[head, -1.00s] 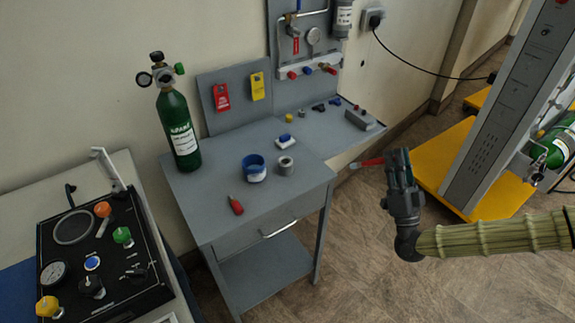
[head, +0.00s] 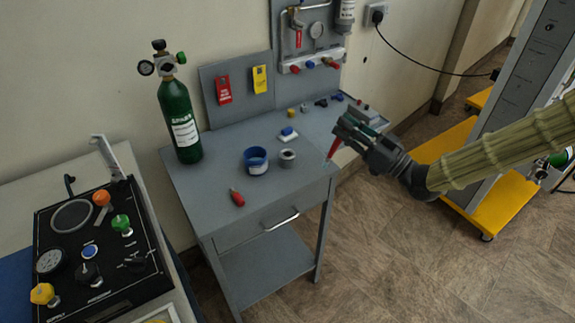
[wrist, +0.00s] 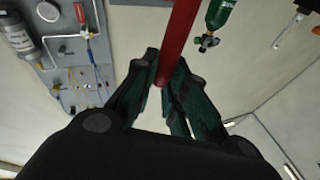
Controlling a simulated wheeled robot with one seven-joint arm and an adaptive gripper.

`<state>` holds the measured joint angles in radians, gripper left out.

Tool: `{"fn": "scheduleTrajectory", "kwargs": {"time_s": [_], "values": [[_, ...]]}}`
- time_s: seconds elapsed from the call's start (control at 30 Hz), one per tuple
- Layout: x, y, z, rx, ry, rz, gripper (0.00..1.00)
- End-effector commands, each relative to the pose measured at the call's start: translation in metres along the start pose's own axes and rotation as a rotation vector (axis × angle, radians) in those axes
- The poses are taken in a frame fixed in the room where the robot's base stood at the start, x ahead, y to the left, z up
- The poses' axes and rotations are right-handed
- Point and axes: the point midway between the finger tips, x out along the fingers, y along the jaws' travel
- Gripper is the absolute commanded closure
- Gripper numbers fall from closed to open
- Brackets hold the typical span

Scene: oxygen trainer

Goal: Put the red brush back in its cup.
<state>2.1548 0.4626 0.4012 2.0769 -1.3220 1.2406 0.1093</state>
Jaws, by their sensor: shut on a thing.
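My gripper (head: 350,128) is shut on the red brush (head: 334,147), above and beyond the bench's right front edge. The brush slants down and left from the fingers. In the wrist view the red brush (wrist: 180,30) runs up from between the fingertips (wrist: 167,82); its far end is cut off by the frame. A blue cup (head: 256,167) with a white label stands on the grey bench (head: 210,205), left of my gripper and apart from the brush. The cup's inside is only partly seen.
A grey ring-shaped thing (head: 287,158) stands right beside the cup. A green cylinder (head: 180,120) stands at the bench's back left.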

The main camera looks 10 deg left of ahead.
Motion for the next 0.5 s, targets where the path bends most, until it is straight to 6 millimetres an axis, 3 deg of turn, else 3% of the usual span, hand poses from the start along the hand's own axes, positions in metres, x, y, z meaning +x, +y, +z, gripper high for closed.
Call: {"fn": "scheduleTrajectory", "kwargs": {"time_s": [0.17,0.5], "values": [[0.009,0.001,-0.003,-0.063,-0.121,-0.037,1.0],[0.007,0.012,-0.016,-0.132,-0.246,-0.033,1.0]]}}
